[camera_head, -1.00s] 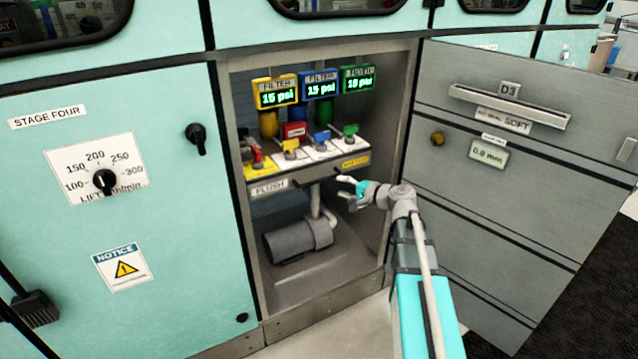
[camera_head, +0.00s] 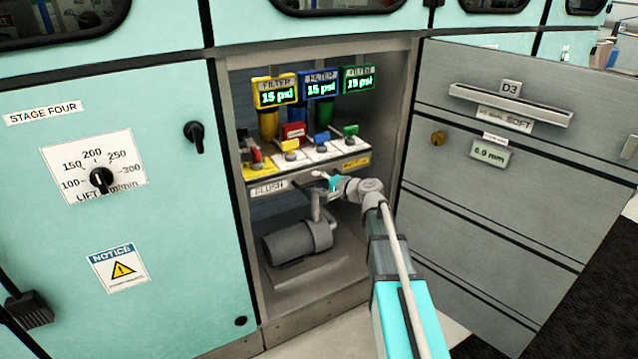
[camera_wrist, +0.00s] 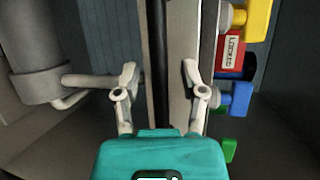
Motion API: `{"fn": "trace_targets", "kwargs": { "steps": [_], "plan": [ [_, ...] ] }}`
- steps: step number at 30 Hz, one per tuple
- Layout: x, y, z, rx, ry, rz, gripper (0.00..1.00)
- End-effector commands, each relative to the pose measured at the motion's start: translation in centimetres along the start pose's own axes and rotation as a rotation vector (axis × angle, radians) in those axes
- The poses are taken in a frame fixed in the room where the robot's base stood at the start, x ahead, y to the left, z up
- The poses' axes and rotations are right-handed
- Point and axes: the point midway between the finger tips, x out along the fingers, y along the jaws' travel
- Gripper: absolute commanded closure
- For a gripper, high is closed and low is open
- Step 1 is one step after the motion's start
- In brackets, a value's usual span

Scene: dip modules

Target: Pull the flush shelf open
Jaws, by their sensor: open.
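The flush shelf (camera_head: 268,188) is in the open cabinet bay in the head view, with a FLUSH label on its front. It carries several coloured valves below the gauges. My gripper (camera_head: 322,181) is at the shelf's front, right of the label. In the wrist view, my gripper (camera_wrist: 160,78) is open, with one finger on each side of the shelf's dark handle bar (camera_wrist: 159,45). The pale shelf front (camera_wrist: 181,40) also runs between the fingers. I cannot tell whether either finger touches it.
A grey pump (camera_head: 290,243) with a pipe sits below the shelf. A grey drawer unit (camera_head: 500,215) stands at the right of the bay, and a teal panel (camera_head: 100,230) with a dial is at the left. Coloured gauges (camera_head: 320,86) stand above the shelf.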

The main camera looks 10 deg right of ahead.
Motion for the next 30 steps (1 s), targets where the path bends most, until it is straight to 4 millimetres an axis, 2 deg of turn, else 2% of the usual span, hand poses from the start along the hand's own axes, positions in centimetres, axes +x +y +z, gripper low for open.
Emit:
{"fn": "trace_targets", "kwargs": {
  "steps": [3, 12, 23, 30],
  "plan": [
    [-0.02, 0.00, 0.00, 0.000, 0.000, 0.000, 0.46],
    [-0.04, 0.00, -0.01, 0.000, 0.000, 0.000, 1.00],
    [-0.13, 0.03, -0.04, 0.000, 0.000, 0.000, 1.00],
    [-0.58, 0.20, 0.69, -0.002, -0.009, 0.002, 1.00]
  ]
}}
